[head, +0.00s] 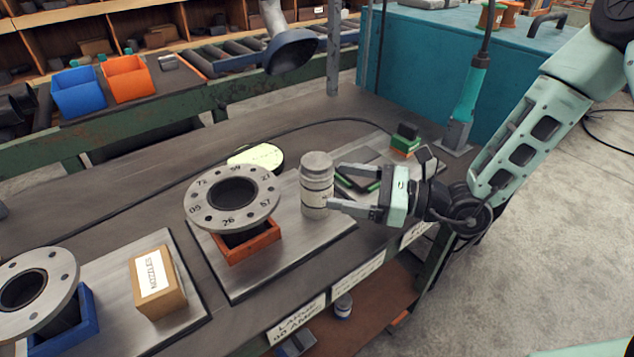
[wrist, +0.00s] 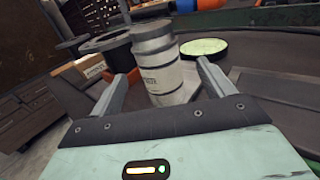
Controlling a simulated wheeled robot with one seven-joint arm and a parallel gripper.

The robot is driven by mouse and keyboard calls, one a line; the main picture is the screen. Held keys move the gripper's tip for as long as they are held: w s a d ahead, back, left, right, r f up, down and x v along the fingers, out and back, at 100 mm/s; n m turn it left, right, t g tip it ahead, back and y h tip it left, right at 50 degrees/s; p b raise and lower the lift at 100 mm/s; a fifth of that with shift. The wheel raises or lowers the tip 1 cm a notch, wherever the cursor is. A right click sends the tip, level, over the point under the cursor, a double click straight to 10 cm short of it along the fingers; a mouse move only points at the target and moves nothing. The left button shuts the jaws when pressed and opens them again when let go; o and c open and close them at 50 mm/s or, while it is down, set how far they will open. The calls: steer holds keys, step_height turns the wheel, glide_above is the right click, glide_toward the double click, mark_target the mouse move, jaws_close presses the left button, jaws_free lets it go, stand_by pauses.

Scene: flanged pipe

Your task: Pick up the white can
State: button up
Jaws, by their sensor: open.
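The white can (head: 316,186) stands upright on a metal plate on the workbench, to the right of a flanged pipe (head: 233,200). It has a grey lid and a printed label. My gripper (head: 338,188) comes in from the right with its fingers open, pointing at the can. In the wrist view the can (wrist: 158,62) stands ahead, between and beyond the fingertips of my gripper (wrist: 165,82). The near finger overlaps the can's lower edge in the head view; I cannot tell whether it touches. Nothing is held.
The flange sits on an orange-red block (head: 250,245) left of the can. A pale-topped round disc (head: 256,158) lies behind it. A green box (head: 405,144) and a teal tool (head: 466,100) stand behind my gripper. A nozzles box (head: 157,282) stands front left.

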mark_target(307, 180)
steer(key=p+x, duration=0.1)
steer(key=x, duration=0.6)
steer(key=shift+a+f, duration=0.15)
steer(key=shift+a, duration=0.2)
steer(key=c, duration=1.3)
